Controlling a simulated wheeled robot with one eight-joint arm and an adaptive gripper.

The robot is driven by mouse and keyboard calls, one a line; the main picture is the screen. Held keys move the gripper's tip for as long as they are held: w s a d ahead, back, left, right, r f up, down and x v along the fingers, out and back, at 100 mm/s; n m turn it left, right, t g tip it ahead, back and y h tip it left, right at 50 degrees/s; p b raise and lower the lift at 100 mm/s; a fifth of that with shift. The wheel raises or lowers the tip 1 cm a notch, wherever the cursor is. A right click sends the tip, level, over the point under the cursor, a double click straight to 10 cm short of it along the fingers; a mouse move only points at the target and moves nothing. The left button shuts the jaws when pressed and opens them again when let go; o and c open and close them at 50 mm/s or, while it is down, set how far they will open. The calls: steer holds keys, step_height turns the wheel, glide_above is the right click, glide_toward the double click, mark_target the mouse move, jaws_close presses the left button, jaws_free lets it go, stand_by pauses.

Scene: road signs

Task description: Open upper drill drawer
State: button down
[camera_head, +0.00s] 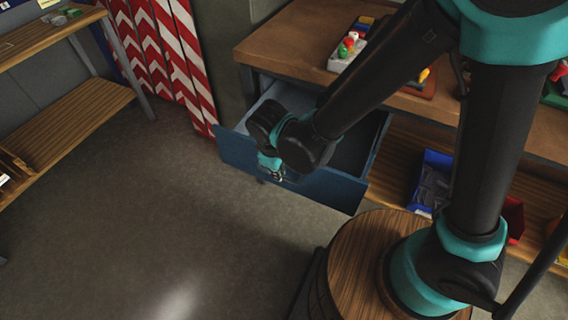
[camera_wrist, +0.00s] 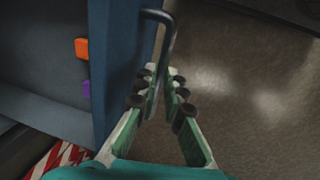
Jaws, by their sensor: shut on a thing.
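The blue drawer (camera_head: 335,188) under the workbench is pulled out, and part of its inside shows behind my arm in the head view. In the wrist view its blue front (camera_wrist: 115,60) runs upright just left of my fingers. The dark, bent handle (camera_wrist: 168,38) stands out from this front. My gripper (camera_wrist: 162,85) is shut on the handle, with a finger on each side of it. In the head view my gripper (camera_head: 270,172) is at the drawer front, and my wrist hides much of the handle.
An orange piece (camera_wrist: 82,48) and a purple piece (camera_wrist: 86,90) show inside the drawer. The wooden workbench (camera_head: 285,45) carries a tray of coloured items (camera_head: 347,50). A blue bin (camera_head: 432,180) sits on the lower shelf. Red-and-white striped boards (camera_head: 165,50) stand left. The floor (camera_head: 150,220) in front is clear.

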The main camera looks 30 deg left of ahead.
steer(key=shift+s, duration=0.2)
steer(key=c, duration=1.6)
jaws_free()
step_height(320, 180, up, 12)
steer(key=s, duration=0.2)
steer(key=shift+f, duration=0.1)
